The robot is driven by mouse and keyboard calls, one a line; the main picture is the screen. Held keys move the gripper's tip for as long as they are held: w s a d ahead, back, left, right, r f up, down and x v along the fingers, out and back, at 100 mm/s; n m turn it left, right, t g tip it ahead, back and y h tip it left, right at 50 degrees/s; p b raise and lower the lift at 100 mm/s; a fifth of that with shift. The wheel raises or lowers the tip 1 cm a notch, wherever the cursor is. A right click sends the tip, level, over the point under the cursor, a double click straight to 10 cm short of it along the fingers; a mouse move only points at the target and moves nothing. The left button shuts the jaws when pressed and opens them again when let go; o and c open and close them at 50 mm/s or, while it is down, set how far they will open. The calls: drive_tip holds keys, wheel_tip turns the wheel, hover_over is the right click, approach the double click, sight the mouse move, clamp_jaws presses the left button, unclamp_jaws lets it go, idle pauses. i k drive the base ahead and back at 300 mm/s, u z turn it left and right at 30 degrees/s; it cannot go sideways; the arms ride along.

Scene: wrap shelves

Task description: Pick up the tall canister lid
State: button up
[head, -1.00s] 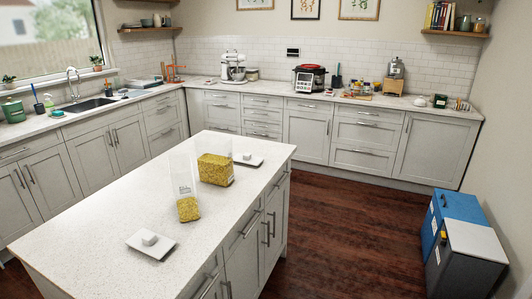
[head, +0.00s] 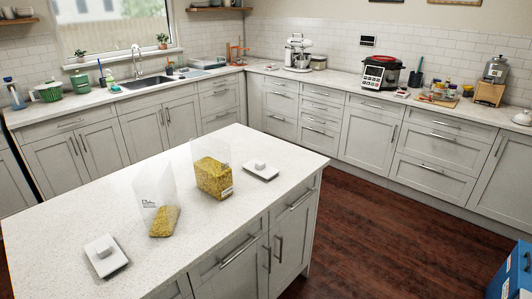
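Two clear canisters with yellow contents stand on the white island top. The slimmer canister (head: 163,220) is on the left and is filled only low down; the wider canister (head: 213,179) is behind it to the right. One white square lid with a raised knob (head: 106,257) lies flat near the island's left front. A second similar white lid (head: 260,171) lies flat to the right of the wider canister. Both lids are apart from the canisters. I cannot tell which lid belongs to the tall canister. My gripper is not in view.
The speckled island top (head: 60,210) is otherwise clear. Dark wooden floor (head: 375,240) lies open to its right. A blue box (head: 512,272) stands at the lower right. Back counters hold a stand mixer (head: 298,54), a red and black cooker (head: 380,73) and a sink (head: 155,83).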

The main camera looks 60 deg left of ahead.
sight(268, 173)
drive_tip(key=u, duration=1.45)
